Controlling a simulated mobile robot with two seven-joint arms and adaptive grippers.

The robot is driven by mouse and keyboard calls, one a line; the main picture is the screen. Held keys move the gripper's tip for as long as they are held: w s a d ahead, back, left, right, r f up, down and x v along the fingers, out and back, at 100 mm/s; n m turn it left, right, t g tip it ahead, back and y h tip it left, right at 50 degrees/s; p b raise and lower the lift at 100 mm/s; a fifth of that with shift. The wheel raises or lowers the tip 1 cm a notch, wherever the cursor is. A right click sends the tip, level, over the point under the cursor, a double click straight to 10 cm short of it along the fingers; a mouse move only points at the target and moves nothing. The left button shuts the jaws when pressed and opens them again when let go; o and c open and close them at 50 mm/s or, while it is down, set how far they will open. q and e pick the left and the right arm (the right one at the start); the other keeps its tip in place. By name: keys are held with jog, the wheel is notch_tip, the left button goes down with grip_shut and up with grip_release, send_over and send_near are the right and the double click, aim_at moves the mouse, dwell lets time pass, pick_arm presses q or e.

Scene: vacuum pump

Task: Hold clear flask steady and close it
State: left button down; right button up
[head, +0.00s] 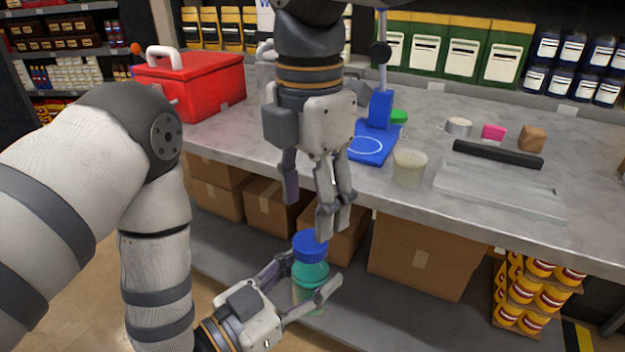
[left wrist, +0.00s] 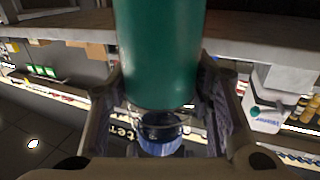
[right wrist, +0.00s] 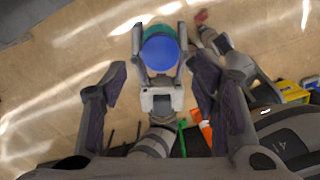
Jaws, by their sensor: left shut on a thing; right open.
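The clear flask (head: 311,272) holds teal contents and stands upright in front of the bench, with a blue cap (head: 310,246) at its top. My left gripper (head: 309,275) is shut around the flask's body from the side. The flask also fills the middle of the left wrist view (left wrist: 158,55). My right gripper (head: 309,215) is open, points down and is empty above the cap. In the right wrist view the blue cap (right wrist: 160,52) shows between and beyond its spread fingers. I cannot tell how tightly the cap sits on the flask.
The grey bench (head: 260,135) has its front edge just behind my right gripper. On it are a red box (head: 205,82), a blue stand (head: 378,145), a pale cup (head: 409,168) and a black bar (head: 497,154). Cardboard boxes (head: 425,255) sit on the shelf below.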

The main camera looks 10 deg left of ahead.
aim_at(310, 241)
notch_tip(310, 241, down, 6)
dwell(0.4)
jog(key=c, duration=1.2)
jog(key=m, duration=1.6)
jog(key=shift+m, duration=0.3)
jog(key=m, duration=0.4)
jog(key=shift+m, duration=0.3)
jog(key=o, duration=1.3)
jog(key=shift+s+f, duration=0.1)
jog(key=shift+c, duration=0.2)
